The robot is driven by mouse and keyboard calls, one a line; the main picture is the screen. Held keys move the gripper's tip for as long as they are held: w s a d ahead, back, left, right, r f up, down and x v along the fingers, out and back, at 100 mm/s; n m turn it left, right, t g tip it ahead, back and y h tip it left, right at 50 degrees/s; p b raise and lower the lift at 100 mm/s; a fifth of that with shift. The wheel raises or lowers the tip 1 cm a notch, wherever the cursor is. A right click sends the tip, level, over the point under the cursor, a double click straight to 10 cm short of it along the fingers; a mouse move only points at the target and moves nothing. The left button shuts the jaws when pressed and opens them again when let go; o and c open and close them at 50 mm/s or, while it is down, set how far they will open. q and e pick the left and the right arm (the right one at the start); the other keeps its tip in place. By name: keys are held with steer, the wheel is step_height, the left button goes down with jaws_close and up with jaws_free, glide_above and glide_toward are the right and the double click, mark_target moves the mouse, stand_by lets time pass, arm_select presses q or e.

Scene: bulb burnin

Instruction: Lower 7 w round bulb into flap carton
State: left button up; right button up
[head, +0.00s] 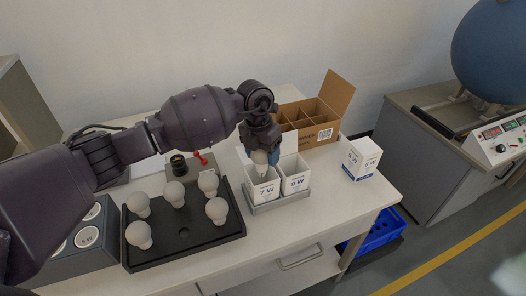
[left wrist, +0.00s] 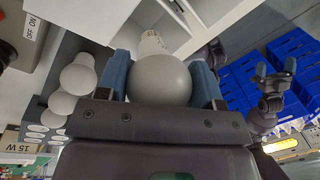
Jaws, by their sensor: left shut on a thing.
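My left gripper (head: 262,158) is shut on a white round bulb (head: 260,158). The bulb's globe is between the blue fingers, also in the left wrist view (left wrist: 160,82), and its threaded base (left wrist: 151,42) points away from the palm. In the head view the base points down at the open top of the white carton marked 7 W (head: 262,190). I cannot tell whether the base is inside the rim. A carton marked 9 W (head: 296,180) stands beside it in a grey holder (head: 282,202). My right gripper (left wrist: 275,78) shows in the left wrist view with its fingers apart, empty.
A black tray (head: 184,234) with several bulbs lies left of the cartons. A divided brown box (head: 322,128) stands behind them. A closed white carton (head: 361,158) stands to the right. A socket fixture (head: 179,165) with a red lever is behind the tray.

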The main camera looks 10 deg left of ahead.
mark_target(263, 163)
arm_select(q)
steer(key=shift+f+b, duration=0.4)
steer(key=shift+f, duration=0.55)
steer(key=shift+f+b, duration=0.4)
steer(key=shift+f, duration=0.45)
steer(key=o, duration=1.1)
steer(key=shift+r, duration=0.15)
